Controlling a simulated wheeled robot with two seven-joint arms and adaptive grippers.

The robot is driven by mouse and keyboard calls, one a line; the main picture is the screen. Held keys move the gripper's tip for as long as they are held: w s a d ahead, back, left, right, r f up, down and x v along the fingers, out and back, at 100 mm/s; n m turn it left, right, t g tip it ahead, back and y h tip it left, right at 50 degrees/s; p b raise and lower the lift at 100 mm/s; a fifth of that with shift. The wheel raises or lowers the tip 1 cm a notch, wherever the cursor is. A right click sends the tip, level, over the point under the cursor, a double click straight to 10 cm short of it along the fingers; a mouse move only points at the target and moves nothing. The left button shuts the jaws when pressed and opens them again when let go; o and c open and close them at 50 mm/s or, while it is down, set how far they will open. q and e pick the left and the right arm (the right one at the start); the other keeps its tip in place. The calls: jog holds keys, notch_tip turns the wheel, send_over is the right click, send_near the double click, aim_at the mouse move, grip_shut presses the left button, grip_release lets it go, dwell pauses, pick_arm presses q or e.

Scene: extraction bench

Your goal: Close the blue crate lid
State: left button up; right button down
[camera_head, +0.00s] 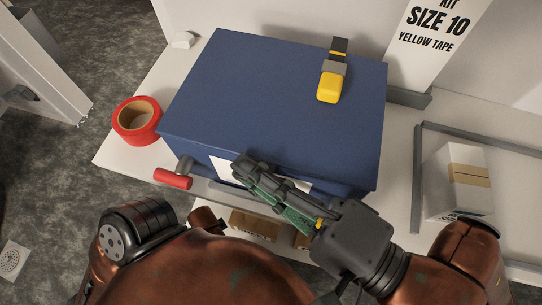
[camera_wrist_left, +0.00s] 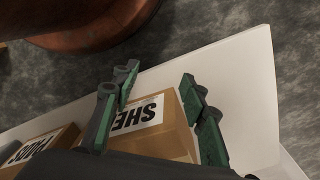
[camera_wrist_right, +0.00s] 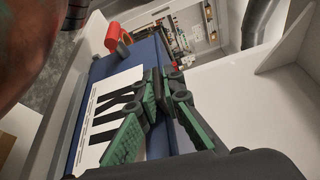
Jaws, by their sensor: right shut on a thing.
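The blue crate (camera_head: 190,152) stands on the white bench, its flat blue lid (camera_head: 265,90) lying over the top. I cannot tell whether a gap is left under the lid. My right gripper (camera_head: 245,170) is at the lid's front edge, above the white label on the crate's front. In the right wrist view its fingers (camera_wrist_right: 163,85) are close together at the blue edge (camera_wrist_right: 182,138) beside the label (camera_wrist_right: 108,105). What lies between them is mostly hidden. My left gripper (camera_wrist_left: 158,78) is open and empty, over a cardboard box (camera_wrist_left: 165,130); the head view does not show its fingers.
A yellow and grey object (camera_head: 330,88) lies on the lid near its back right. A red tape roll (camera_head: 137,120) and a red-gripped handle (camera_head: 173,179) are at the left. A white box (camera_head: 458,185) stands in a grey frame (camera_head: 418,175) at the right. A sign (camera_head: 432,40) stands behind.

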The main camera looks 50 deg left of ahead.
pick_arm(q)
jog(key=shift+w+d+r, duration=0.1)
jog(key=shift+d+r, duration=0.05)
jog(key=shift+r, duration=0.75)
pick_arm(e)
jog(key=shift+f, duration=0.5)
jog(key=c, duration=2.1)
grip_release()
jog(key=shift+w, duration=0.1)
jog(key=shift+r, duration=0.1)
jog(key=shift+r, duration=0.1)
jog(key=v, duration=1.2)
jog(key=shift+f, duration=0.2)
